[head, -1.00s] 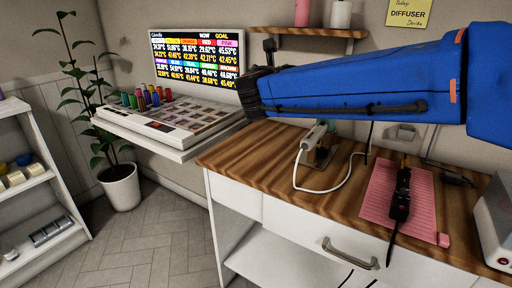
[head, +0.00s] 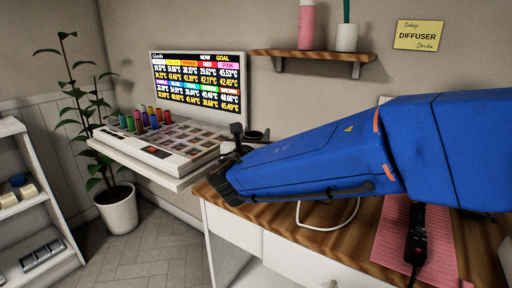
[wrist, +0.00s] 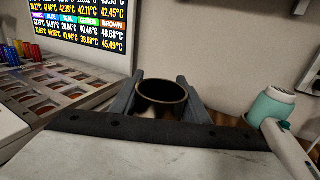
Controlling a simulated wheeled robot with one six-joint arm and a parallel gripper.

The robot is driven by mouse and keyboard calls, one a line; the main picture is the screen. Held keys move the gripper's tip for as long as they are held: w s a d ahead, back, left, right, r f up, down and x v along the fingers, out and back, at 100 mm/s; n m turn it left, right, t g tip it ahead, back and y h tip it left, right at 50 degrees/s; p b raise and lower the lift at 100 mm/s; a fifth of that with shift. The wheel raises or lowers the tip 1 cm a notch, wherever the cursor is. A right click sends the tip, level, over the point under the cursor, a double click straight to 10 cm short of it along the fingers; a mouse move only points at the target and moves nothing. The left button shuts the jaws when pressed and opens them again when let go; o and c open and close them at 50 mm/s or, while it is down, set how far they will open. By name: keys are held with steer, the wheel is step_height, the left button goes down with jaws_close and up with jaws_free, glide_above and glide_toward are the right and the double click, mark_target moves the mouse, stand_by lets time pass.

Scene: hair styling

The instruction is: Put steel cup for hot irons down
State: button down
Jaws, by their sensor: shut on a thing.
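The steel cup (wrist: 163,108) is dark with an open round top. In the wrist view it sits upright between the two fingers of my gripper (wrist: 160,80), which is shut on it. In the head view a dark round rim, which looks like the cup (head: 258,138), shows just beyond my wrist, near the back wall and the left end of the wooden counter (head: 327,240). My blue arm hides most of the gripper there. The cup's bottom is hidden, so I cannot tell whether it touches the counter.
A white and teal styling tool (wrist: 275,112) lies to the right of the cup. A tray of swatches (head: 165,145) and a screen (head: 198,83) stand at left. A pink mat (head: 392,240) with a black tool (head: 417,235) lies at right. A wall shelf (head: 305,55) hangs above.

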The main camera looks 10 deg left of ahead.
steer(key=shift+f, duration=1.7)
steer(key=shift+f, duration=0.1)
steer(key=c, duration=1)
jaws_free()
steer(key=s, duration=1.2)
steer(key=shift+d, duration=0.4)
